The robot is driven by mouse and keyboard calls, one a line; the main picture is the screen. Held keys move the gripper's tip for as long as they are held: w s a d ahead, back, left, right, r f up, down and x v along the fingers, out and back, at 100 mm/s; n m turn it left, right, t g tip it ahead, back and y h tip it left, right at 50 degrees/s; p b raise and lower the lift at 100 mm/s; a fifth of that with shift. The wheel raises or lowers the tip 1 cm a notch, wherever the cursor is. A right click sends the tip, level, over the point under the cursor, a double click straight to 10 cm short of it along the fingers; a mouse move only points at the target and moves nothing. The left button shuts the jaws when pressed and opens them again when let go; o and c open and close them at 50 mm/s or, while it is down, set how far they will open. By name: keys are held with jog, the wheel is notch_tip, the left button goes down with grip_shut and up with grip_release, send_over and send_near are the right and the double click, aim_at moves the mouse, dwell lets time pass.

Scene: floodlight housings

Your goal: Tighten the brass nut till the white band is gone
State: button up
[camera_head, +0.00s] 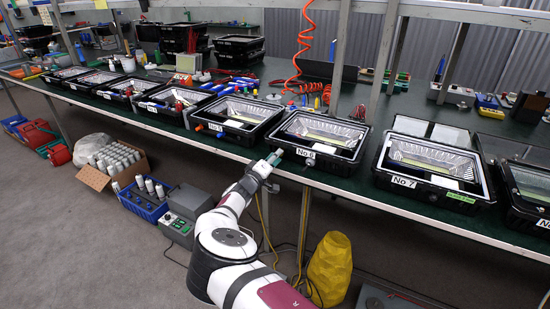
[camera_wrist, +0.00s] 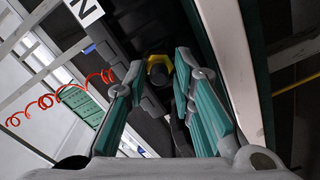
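A yellow, brass-looking nut (camera_wrist: 154,63) with a dark round part beside it shows in the wrist view, just beyond and between my fingertips. No white band can be made out there. My gripper (camera_head: 272,157) is at the front left of the floodlight housing labelled No.6 (camera_head: 342,163), by the table's front edge. Its teal fingers are spread apart in the wrist view, with a gap between them and nothing visibly clamped. In the head view the nut is hidden or too small to tell. Whether the fingertips touch it, I cannot tell.
Housings No.5 (camera_head: 236,116) and No.7 (camera_head: 432,168) flank No.6 in a row along the green table (camera_head: 350,190). A red coiled hose (camera_head: 300,50) hangs behind. A yellow bag (camera_head: 330,268) and a grey control box (camera_head: 186,213) stand below the table.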

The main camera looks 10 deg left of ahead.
jog(key=shift+o, duration=1.1)
jog(key=shift+f, duration=0.1)
jog(key=v, duration=1.2)
